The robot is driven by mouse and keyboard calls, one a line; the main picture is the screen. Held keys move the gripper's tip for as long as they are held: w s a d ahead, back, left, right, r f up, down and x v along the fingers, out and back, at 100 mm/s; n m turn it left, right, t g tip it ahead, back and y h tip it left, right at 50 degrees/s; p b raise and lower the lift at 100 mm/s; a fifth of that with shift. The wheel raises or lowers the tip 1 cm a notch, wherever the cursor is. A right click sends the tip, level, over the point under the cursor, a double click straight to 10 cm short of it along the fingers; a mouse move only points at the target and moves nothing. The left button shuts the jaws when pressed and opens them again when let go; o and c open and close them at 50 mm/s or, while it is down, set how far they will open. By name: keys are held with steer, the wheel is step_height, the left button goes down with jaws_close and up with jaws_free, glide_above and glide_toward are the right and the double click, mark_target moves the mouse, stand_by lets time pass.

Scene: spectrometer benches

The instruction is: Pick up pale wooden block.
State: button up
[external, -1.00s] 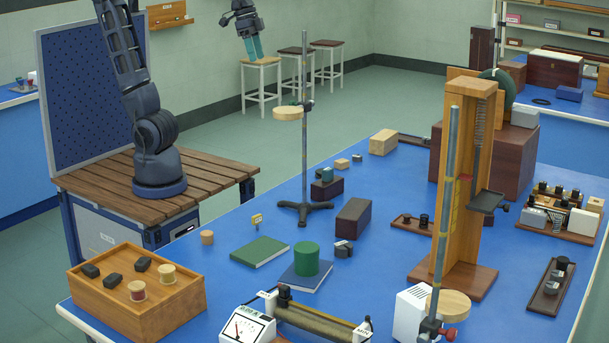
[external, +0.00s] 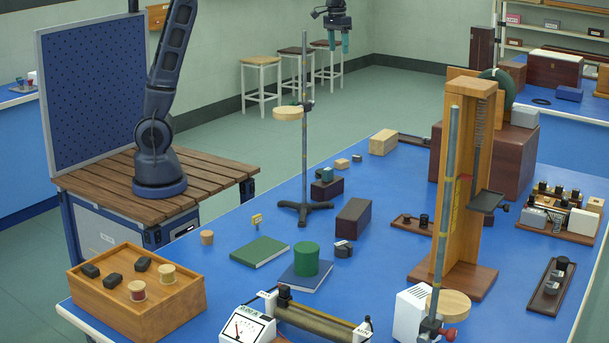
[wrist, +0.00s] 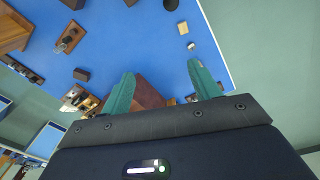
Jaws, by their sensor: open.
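The pale wooden block (external: 383,142) lies on the blue bench near its far edge in the external view.
A tall stand (external: 304,130) with a round wooden plate rises left of the blocks. A dark block (external: 352,219) lies nearer. The wooden tower (external: 468,180) and a large brown box (external: 510,155) stand to the right. Bare blue bench surrounds the pale wooden block's near side.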

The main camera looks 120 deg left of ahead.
steer(key=n, duration=0.2)
glide_above(342, 160)
step_height(342, 160, down, 4)
steer(key=r, duration=0.1)
steer(key=shift+g, duration=0.3)
steer(key=f, duration=3.8)
steer(key=shift+w+d+f, duration=0.15)
steer(key=shift+w+d, duration=0.1)
steer(key=shift+s+a+f, duration=0.1)
steer(key=shift+f, duration=1.25)
steer(key=shift+s+f, duration=0.1)
steer(key=shift+f, duration=1.2)
steer(key=c, duration=1.1)
